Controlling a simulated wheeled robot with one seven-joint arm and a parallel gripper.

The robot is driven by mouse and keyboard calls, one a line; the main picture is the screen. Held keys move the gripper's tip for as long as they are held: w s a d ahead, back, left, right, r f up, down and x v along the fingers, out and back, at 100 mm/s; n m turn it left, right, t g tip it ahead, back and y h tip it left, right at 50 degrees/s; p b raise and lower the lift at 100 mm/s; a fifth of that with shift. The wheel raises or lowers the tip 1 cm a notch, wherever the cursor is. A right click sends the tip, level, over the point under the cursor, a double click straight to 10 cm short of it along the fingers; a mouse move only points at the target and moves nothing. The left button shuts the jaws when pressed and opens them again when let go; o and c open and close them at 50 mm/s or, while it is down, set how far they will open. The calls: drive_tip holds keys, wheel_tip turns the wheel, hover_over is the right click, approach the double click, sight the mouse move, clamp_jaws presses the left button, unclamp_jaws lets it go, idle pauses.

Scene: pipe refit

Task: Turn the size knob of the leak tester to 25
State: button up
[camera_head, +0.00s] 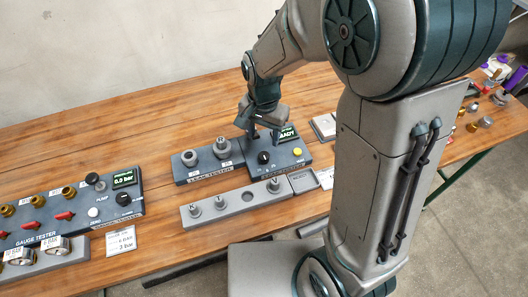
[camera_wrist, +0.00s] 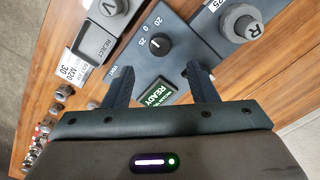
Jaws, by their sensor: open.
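The leak tester (camera_head: 245,157) is a dark blue-grey box on the bench. Its black size knob (camera_head: 263,157) also shows in the wrist view (camera_wrist: 160,43), with the printed marks 20, 0 and 25 beside it. A small light mark shows on the knob, but I cannot tell surely which number it points at. The lit green display (camera_wrist: 159,92) reads READY. My gripper (camera_wrist: 158,70) is open and empty, its two fingers apart above the tester, between knob and display in the wrist view. In the head view my gripper (camera_head: 264,136) hangs over the tester's back part.
Grey fittings (camera_head: 222,147) stand on the tester's left part. A grey holder (camera_head: 245,198) with lettered parts and a reject tray (camera_wrist: 95,42) lies in front. A yellow button (camera_head: 297,151) is right of the knob. The gauge tester (camera_head: 70,208) stands at left.

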sight(264, 155)
wheel_tip(264, 155, down, 9)
drive_tip(key=shift+f, duration=0.15)
drive_tip(key=shift+c, duration=0.2)
drive_tip(key=c, duration=0.9)
